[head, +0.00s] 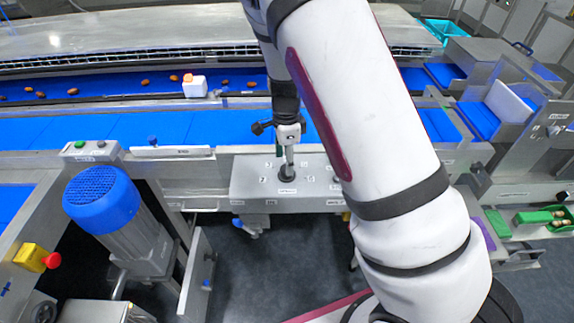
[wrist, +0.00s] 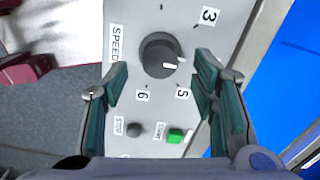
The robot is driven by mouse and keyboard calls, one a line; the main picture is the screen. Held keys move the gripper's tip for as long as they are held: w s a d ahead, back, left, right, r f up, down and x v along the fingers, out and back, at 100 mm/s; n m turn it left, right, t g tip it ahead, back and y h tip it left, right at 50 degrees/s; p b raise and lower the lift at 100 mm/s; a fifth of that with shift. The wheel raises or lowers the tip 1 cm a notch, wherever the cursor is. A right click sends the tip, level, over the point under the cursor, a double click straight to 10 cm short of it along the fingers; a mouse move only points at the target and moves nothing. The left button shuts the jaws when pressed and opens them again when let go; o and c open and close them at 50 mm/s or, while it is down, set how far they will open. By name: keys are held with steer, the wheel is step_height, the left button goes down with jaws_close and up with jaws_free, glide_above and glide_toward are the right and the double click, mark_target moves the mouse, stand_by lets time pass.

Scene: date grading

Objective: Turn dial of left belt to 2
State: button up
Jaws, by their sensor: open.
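The speed dial (wrist: 158,55) is a round dark knob with a white pointer mark, on a grey control panel (wrist: 185,18). Labels 3, 5 and 6 show; a 2 shows on the panel in the head view. My gripper (wrist: 160,88) is open, its green-padded fingers to either side of the knob's near side, apart from it. In the head view my gripper (head: 288,165) points down over the dial (head: 287,176), which it partly hides.
A green start button (wrist: 175,136) and a dark stop button (wrist: 134,130) sit near the dial. Blue belts (head: 150,128) run behind the panel, with dates on the far one. A blue motor (head: 100,200) and a yellow box with a red button (head: 35,258) stand left.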

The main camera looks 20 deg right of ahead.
steer(key=shift+f, duration=1.5)
steer(key=c, duration=1.2)
steer(key=shift+o, duration=0.2)
